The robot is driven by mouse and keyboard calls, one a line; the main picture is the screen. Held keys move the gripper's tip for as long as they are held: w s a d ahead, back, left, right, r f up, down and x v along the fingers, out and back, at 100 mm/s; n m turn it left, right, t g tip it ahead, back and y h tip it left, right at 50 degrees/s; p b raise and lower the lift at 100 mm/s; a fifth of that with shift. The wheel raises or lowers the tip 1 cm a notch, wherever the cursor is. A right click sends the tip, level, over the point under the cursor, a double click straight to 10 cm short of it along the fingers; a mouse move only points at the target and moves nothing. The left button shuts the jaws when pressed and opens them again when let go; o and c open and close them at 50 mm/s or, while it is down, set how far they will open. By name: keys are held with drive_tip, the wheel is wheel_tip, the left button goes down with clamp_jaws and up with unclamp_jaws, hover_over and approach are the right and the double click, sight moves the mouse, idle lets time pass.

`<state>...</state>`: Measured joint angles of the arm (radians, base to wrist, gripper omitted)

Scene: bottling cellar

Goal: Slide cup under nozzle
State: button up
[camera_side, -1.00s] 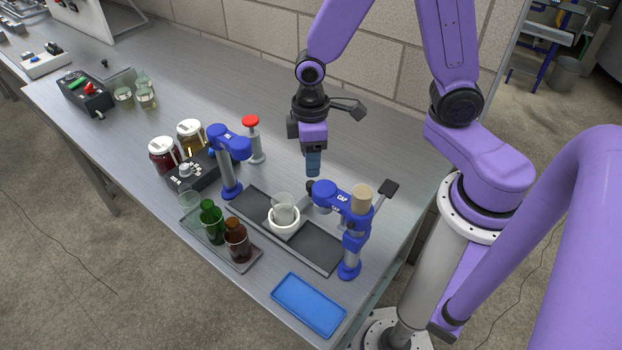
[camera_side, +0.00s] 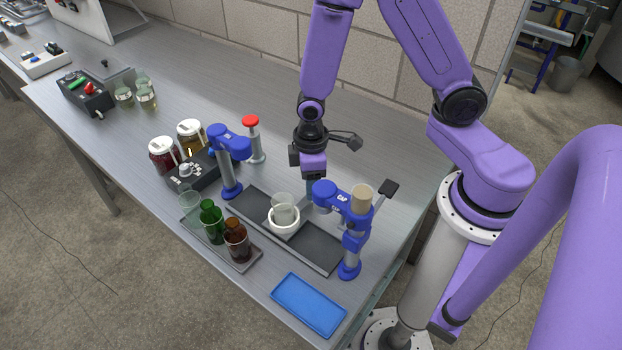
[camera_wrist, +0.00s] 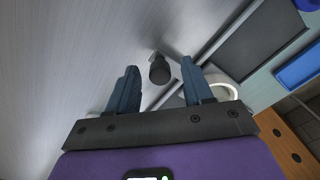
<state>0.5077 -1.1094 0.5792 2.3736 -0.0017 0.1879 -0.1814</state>
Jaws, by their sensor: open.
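A white cup-like holder (camera_side: 284,224) with a clear vessel (camera_side: 283,203) in it sits on the dark track (camera_side: 318,246), between two blue stations. The left blue station (camera_side: 229,143) has an overhanging head; the right one (camera_side: 342,198) has a blue head and a tan cylinder. The cup is under neither head. My gripper (camera_side: 311,188) is low behind the cup, its fingertips partly hidden by the right station. In the wrist view, its open blue fingers (camera_wrist: 159,78) straddle a black knob (camera_wrist: 159,69), with gaps visible. The white holder's rim (camera_wrist: 226,84) shows beside the right finger.
A tray (camera_side: 243,263) with green and brown bottles lies in front of the track. A blue tray (camera_side: 308,304) lies at the front right. A red-topped post (camera_side: 252,135), a black control box (camera_side: 190,173) and jars stand left. The table behind is clear.

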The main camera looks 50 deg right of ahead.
clamp_jaws()
drive_tip(key=w, duration=1)
drive_tip(key=shift+w, duration=0.3)
unclamp_jaws()
drive_tip(key=shift+w, duration=0.1)
drive_tip(key=shift+r, duration=0.1)
wheel_tip(320, 180, up, 17)
drive_tip(key=shift+r, duration=0.15)
drive_tip(key=shift+s, duration=0.25)
